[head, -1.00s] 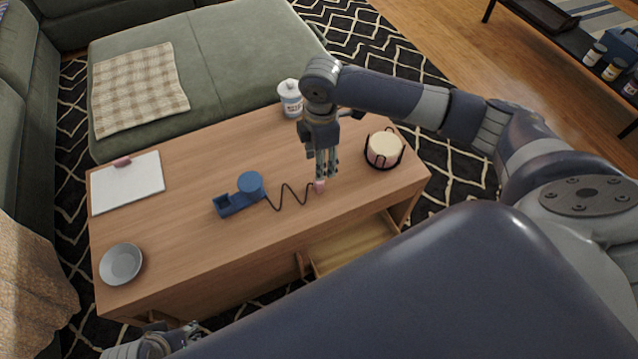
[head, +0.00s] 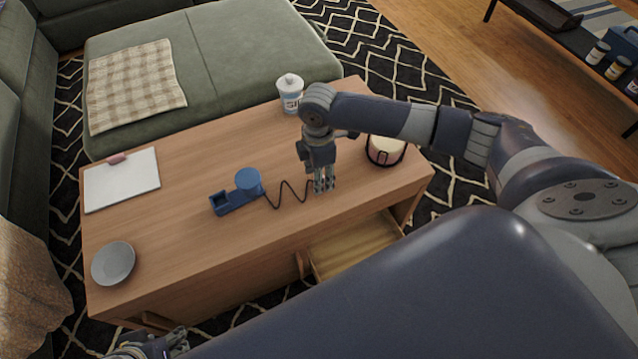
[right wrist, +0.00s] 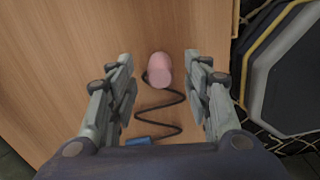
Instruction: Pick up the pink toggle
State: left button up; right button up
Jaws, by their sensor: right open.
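The pink toggle (right wrist: 159,69) lies on the wooden coffee table at the end of a black zigzag cord (head: 288,193) in the right wrist view. In the head view my fingers hide most or all of it. The cord runs to a blue base with a round blue top (head: 248,181). My right gripper (head: 324,188) points down over the toggle, close to the tabletop. In the right wrist view the right gripper (right wrist: 160,72) is open, with the toggle between its two fingers and apart from both. My left gripper (head: 180,340) shows only partly at the bottom left edge.
A candle in a black wire holder (head: 384,163) stands right of my right gripper. A white bottle (head: 290,93) stands behind it. A clipboard (head: 122,182) and a grey bowl (head: 113,264) are on the left. The table (head: 190,250) has an open drawer (head: 355,248) at its front.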

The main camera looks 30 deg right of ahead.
jog(key=shift+f, duration=0.9)
jog(key=shift+r, duration=0.1)
jog(key=c, duration=1)
pick_arm(q)
jog(key=shift+w+d+f, duration=0.1)
jog(key=shift+w+f, duration=0.05)
jog(key=shift+w, duration=0.25)
pick_arm(e)
jog(key=shift+o, duration=0.2)
